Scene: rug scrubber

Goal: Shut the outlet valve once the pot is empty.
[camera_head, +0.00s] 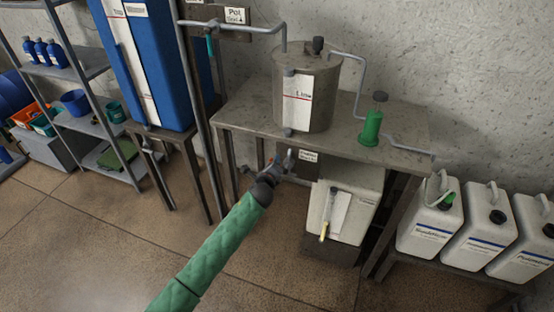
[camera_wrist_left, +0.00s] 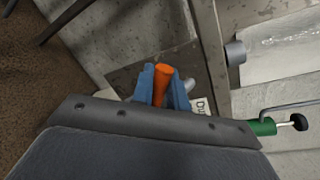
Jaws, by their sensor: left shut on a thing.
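The pot (camera_head: 318,95) is a grey metal cylinder on the bench, with a white strip on its front. Its inside is hidden, so I cannot tell how full it is. My left gripper (camera_head: 278,166) is at the front edge of the bench, below the pot, by the pipework there. In the left wrist view the blue fingers (camera_wrist_left: 163,88) are shut on an orange handle (camera_wrist_left: 164,72), which looks like the outlet valve's handle. How far the valve is turned is hard to tell. My right gripper is not in view.
A white container (camera_head: 362,200) stands under the bench (camera_head: 405,125). A green pump (camera_head: 371,128) sits right of the pot. Several white canisters (camera_head: 430,222) stand low at right. A blue tank (camera_head: 172,60) and shelves (camera_head: 85,65) are at left. The floor in front is clear.

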